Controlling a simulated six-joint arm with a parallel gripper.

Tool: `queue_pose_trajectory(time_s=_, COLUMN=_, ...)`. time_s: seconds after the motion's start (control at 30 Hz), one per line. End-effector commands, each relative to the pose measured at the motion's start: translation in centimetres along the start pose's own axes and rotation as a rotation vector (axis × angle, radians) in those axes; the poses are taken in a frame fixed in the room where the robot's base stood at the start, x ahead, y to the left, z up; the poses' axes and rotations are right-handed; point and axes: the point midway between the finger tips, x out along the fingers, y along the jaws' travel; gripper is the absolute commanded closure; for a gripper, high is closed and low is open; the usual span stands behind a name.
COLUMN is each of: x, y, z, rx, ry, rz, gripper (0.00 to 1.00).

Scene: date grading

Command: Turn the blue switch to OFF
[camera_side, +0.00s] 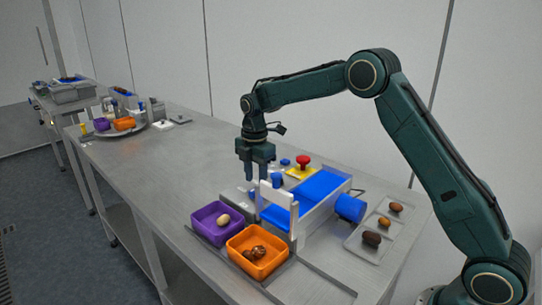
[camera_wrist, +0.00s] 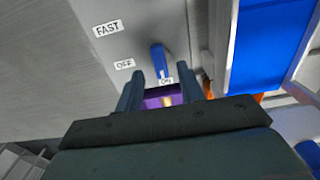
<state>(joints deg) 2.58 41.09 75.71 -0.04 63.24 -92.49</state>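The blue switch (camera_wrist: 158,60) is a lever on a grey panel (camera_wrist: 190,20) in the wrist view. Its end points at the ON label (camera_wrist: 166,80). The OFF label (camera_wrist: 124,64) is to its left and the FAST label (camera_wrist: 108,28) is farther up and left. My gripper (camera_wrist: 160,80) is open, with one finger on each side of the lever's lower end as seen in this view; I cannot tell whether either touches it. In the side view my gripper (camera_side: 256,178) points down over the panel beside the conveyor, and the switch is hard to make out.
A blue conveyor belt (camera_side: 322,185) with a white frame (camera_side: 293,212) stands close right of my gripper. A red button (camera_side: 303,160) is behind. A purple bin (camera_side: 200,232) and an orange bin (camera_side: 284,271) are in front. A tray (camera_side: 358,246) holds dates.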

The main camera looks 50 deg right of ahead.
Motion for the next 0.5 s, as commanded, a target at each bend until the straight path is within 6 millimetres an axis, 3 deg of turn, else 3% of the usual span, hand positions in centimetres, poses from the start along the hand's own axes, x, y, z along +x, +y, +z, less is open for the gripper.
queue_pose_trajectory(time_s=0.2, x=2.3, y=0.0, z=0.0, rx=0.000, ry=0.000, rz=-0.001, gripper=0.62)
queue_pose_trajectory(time_s=0.5, x=3.0, y=0.0, z=0.0, rx=0.000, ry=0.000, rz=0.001, gripper=0.62)
